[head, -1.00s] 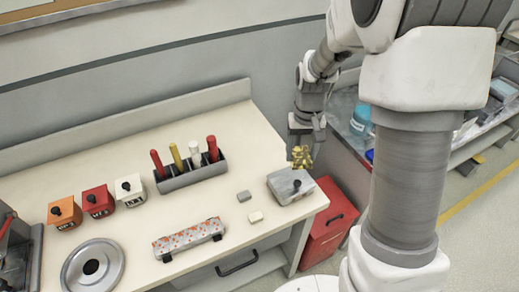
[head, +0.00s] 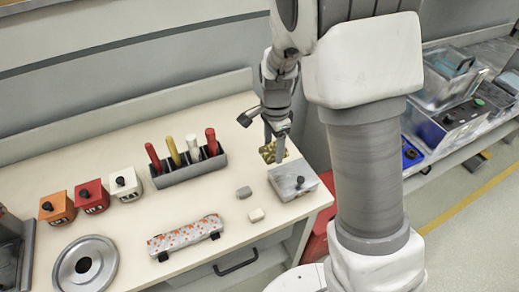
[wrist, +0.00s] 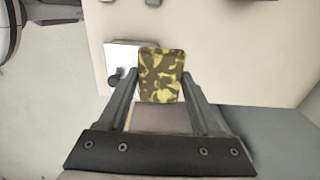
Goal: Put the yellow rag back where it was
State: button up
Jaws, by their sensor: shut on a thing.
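The yellow rag (head: 268,152) has a dark, blotchy camouflage pattern. It is at the tips of my gripper (head: 276,146), just behind a grey metal block with a black knob (head: 293,181) near the right end of the bench. The wrist view shows the rag (wrist: 161,72) between the two fingers of my gripper (wrist: 160,85), which is shut on it. The block (wrist: 127,54) shows there beside and partly behind the rag. I cannot tell how high the rag is above the bench.
A grey rack (head: 188,172) holds red, yellow and white handles. Orange (head: 57,206), red (head: 91,195) and white (head: 125,183) knobbed boxes stand to the left. A spotted roll (head: 185,236) lies in front. A red cabinet (head: 318,235) is beside the bench.

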jog(key=w+a+f, duration=0.1)
jog(key=w+f, duration=0.1)
jog(key=w, duration=0.1)
jog(key=w+a+f, duration=0.1)
jog(key=w+f, duration=0.1)
jog(key=w, duration=0.2)
jog(key=w+a+f, duration=0.1)
jog(key=w+f, duration=0.1)
jog(key=w, duration=0.1)
jog(key=shift+w+a+f, duration=0.1)
jog(key=shift+w+f, duration=0.2)
jog(key=shift+f, duration=2.05)
jog(key=shift+f, duration=0.25)
jog(key=o, duration=1.2)
jog(key=shift+r, duration=0.1)
jog(key=shift+r, duration=0.1)
